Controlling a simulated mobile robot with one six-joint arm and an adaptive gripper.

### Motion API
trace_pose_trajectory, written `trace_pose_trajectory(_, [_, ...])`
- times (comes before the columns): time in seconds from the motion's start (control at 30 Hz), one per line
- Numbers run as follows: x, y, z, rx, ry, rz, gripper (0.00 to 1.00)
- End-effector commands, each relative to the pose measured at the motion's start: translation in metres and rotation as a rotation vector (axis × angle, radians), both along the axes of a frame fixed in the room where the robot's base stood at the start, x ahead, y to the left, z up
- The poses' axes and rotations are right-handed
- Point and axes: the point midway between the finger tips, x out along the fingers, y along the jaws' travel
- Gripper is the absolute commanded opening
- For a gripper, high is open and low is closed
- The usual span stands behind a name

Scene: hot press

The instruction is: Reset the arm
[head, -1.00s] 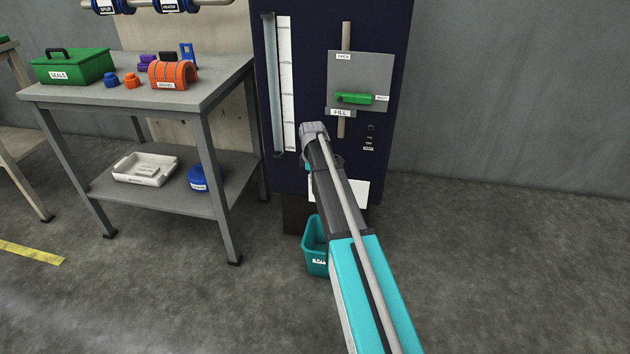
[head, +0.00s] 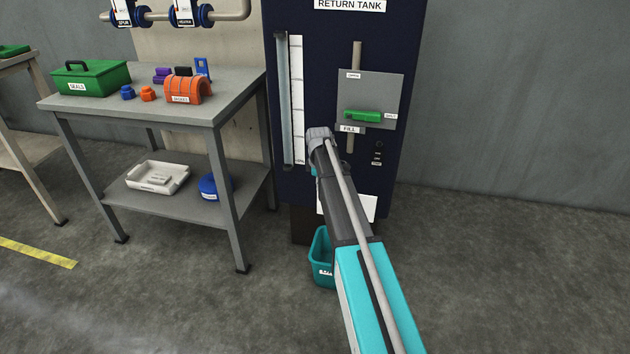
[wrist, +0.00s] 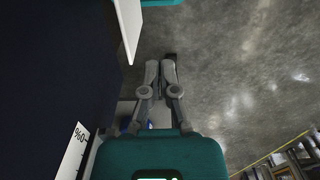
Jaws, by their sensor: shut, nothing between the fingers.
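My arm reaches up from the bottom of the head view to the front of the dark blue return tank (head: 300,60). In that view my gripper is hidden behind the arm's end. In the wrist view my gripper (wrist: 160,64) is shut and empty, its fingers together over the grey floor. The tank's dark side fills the left of the wrist view. On the tank are a grey panel with a green handle (head: 362,116), a FILL label (head: 349,129) and a pale level gauge (head: 297,100).
A teal bin (head: 321,262) sits on the floor below the tank. The floor at right is clear.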

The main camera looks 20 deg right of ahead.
Motion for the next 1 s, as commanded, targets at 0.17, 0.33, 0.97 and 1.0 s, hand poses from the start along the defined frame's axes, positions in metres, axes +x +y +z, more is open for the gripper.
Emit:
trace_pose_trajectory(0.17, [-0.001,0.000,0.000,0.000,0.000,-0.002,0.00])
trace_pose_trajectory(0.33, [-0.015,0.009,0.000,0.001,-0.001,-0.040,0.00])
trace_pose_trajectory(0.97, [-0.201,0.105,0.000,0.003,-0.010,-0.659,0.00])
trace_pose_trajectory(1.0, [-0.212,0.110,0.000,0.004,-0.010,-0.698,0.00])
